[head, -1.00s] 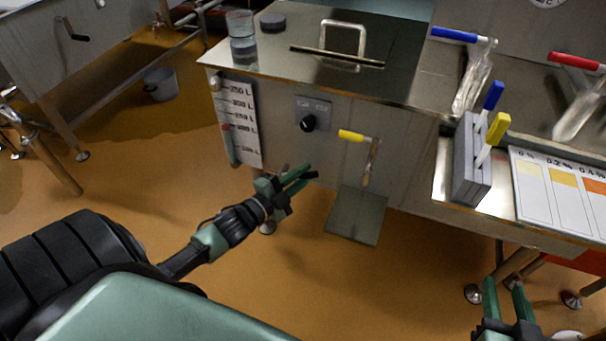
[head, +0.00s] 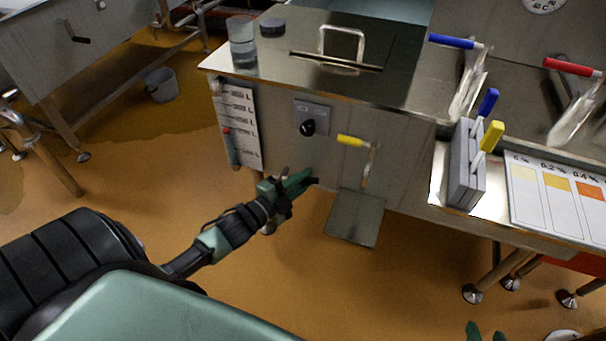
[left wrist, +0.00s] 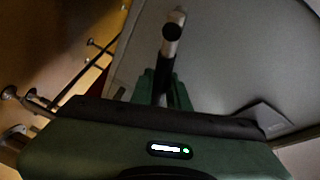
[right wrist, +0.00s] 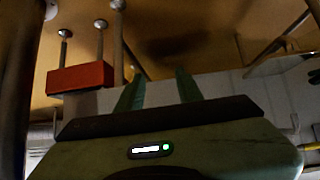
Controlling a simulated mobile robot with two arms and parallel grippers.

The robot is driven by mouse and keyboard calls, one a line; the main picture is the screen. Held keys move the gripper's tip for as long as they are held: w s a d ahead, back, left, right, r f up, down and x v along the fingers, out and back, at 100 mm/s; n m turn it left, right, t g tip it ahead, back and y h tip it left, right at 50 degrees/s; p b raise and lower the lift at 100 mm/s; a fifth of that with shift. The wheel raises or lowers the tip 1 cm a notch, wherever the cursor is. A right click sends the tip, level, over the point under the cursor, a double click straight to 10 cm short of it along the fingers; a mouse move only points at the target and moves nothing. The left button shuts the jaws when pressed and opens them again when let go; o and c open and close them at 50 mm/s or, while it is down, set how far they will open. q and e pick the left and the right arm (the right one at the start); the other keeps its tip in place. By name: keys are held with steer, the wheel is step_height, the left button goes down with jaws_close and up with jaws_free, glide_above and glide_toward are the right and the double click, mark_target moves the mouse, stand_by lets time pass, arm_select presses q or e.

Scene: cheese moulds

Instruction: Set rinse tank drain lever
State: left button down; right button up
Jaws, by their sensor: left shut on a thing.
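The rinse tank (head: 275,135) is the steel cabinet with a level scale on its front. In the left wrist view, a dark-handled lever (left wrist: 170,45) with a pale metal end runs between the fingers of my left gripper (left wrist: 160,88). My left gripper (head: 312,180) is shut on this lever low at the tank's front; the fingers hide most of it in the head view. My right gripper (right wrist: 160,80) is open and empty; only its fingertips (head: 483,333) show at the bottom of the head view.
A yellow-handled tap (head: 350,140) and a black knob (head: 307,128) are on the tank front, above a grey plate (head: 355,217). A grey holder (head: 462,180) with blue and yellow handles stands on the right ledge. A bucket (head: 161,85) is on the floor at left.

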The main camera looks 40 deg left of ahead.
arm_select(q)
steer(key=shift+d+f+m+p, duration=0.1)
steer(key=shift+f+m+p, duration=0.3)
steer(key=shift+m+p, duration=0.3)
steer(key=shift+f+m+g+y+p, duration=0.6)
steer(key=shift+f+m+g+p, duration=0.1)
steer(key=shift+f+m+p, duration=0.2)
arm_select(e)
steer(key=s+d+f+g, duration=0.1)
steer(key=s+g, duration=0.2)
steer(key=s, duration=0.2)
steer(key=s+d+f+g+h, duration=0.1)
steer(key=s+d+f+g, duration=0.1)
steer(key=s, duration=0.4)
steer(key=shift+d+g+h, duration=0.25)
steer(key=shift+g+h, duration=0.05)
steer(key=shift+g, duration=0.2)
arm_select(q)
steer(key=c, duration=1.4)
jaws_free()
steer(key=shift+o, duration=0.2)
arm_select(e)
steer(key=shift+f, duration=0.1)
arm_select(q)
steer(key=shift+r, duration=0.1)
